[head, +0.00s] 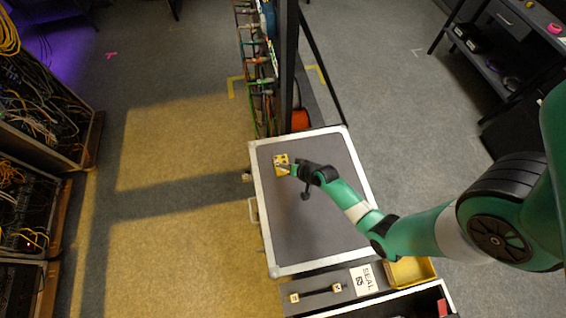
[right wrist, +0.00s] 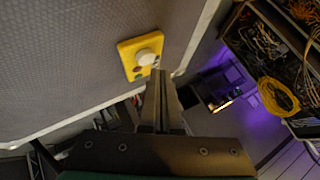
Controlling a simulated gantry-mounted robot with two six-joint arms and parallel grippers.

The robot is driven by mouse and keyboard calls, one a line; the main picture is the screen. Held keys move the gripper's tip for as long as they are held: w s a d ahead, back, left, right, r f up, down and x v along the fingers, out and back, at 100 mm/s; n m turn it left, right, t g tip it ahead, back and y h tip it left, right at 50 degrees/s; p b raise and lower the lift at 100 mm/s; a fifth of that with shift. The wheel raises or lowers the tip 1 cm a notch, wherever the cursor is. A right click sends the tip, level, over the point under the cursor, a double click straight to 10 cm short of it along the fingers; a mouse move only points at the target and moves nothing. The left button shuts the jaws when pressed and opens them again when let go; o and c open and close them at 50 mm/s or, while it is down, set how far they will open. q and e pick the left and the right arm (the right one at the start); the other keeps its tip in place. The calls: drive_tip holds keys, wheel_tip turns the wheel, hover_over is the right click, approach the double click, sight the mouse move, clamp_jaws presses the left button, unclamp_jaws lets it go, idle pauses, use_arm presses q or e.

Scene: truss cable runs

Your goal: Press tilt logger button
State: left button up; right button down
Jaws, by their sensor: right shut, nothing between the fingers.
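The tilt logger is a small yellow box (head: 280,159) on the grey top of a silver-edged case (head: 310,240), near its far left corner. In the right wrist view the logger (right wrist: 128,52) has a round white button (right wrist: 146,57) and small dark marks. My right gripper (head: 289,168) reaches in from the right, its tips at the logger's right side. In the right wrist view its fingers (right wrist: 158,75) are shut and empty, their tips just below and right of the button. I cannot tell whether they touch the logger. My left gripper is not in view.
A dark upright truss (head: 288,60) with cables stands behind the case. A yellow tray (head: 410,270) and a white label card (head: 364,280) lie at the case's near side. Cable racks (head: 40,130) stand at left. The case top's middle is clear.

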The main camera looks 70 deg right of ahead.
wheel_tip(320, 180, up, 5)
drive_tip(key=p, duration=0.5)
idle(0.3)
idle(0.6)
